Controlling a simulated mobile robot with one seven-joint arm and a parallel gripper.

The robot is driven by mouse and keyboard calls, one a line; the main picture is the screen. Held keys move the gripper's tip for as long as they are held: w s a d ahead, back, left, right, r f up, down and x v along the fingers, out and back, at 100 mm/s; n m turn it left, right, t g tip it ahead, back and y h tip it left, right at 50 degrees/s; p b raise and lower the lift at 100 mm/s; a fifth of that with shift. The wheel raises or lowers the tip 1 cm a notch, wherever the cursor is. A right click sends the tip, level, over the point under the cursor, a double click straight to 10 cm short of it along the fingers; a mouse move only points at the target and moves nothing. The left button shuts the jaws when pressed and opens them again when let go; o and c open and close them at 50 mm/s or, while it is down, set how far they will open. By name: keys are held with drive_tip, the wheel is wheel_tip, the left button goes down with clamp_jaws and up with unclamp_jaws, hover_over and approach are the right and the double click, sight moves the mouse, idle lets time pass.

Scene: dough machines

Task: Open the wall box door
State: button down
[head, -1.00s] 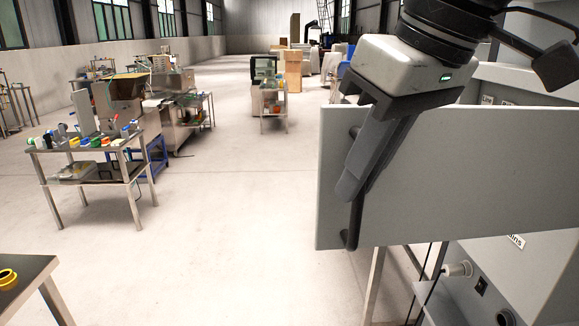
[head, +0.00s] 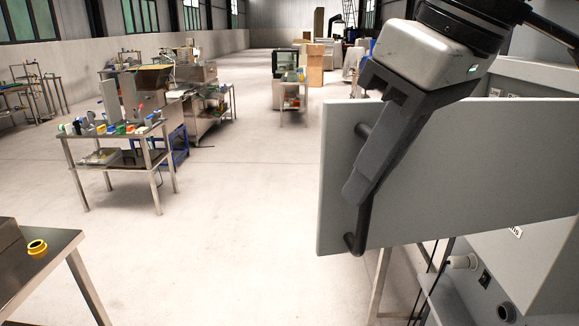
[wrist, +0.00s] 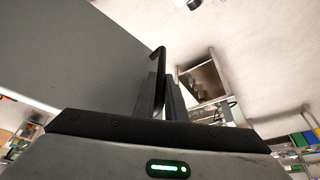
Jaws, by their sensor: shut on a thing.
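The grey wall box (head: 535,255) stands at the right edge of the head view. Its flat grey door (head: 490,170) stands swung out from the box, so part of the front behind it shows. A dark bar handle (head: 361,222) runs upright near the door's left, free edge. My gripper (head: 359,188) is shut on the handle from above at a slant. In the wrist view, the gripper's fingers (wrist: 161,92) close around the handle (wrist: 157,55), with the door (wrist: 75,55) to the left. The hinge side is out of view.
A steel table (head: 115,135) with several small parts stands at the left. A nearer table (head: 62,242) with a yellow ring (head: 37,247) is at the lower left. A thin metal leg (head: 379,285) shows below the door. The middle floor is clear.

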drive_tip(key=shift+r, duration=0.25)
drive_tip(key=c, duration=2.1)
unclamp_jaws()
drive_tip(key=shift+f, duration=0.1)
drive_tip(key=p+v, duration=0.3)
drive_tip(key=v, duration=1.4)
drive_tip(key=shift+s+d+p, duration=0.15)
drive_tip(key=shift+p, duration=0.25)
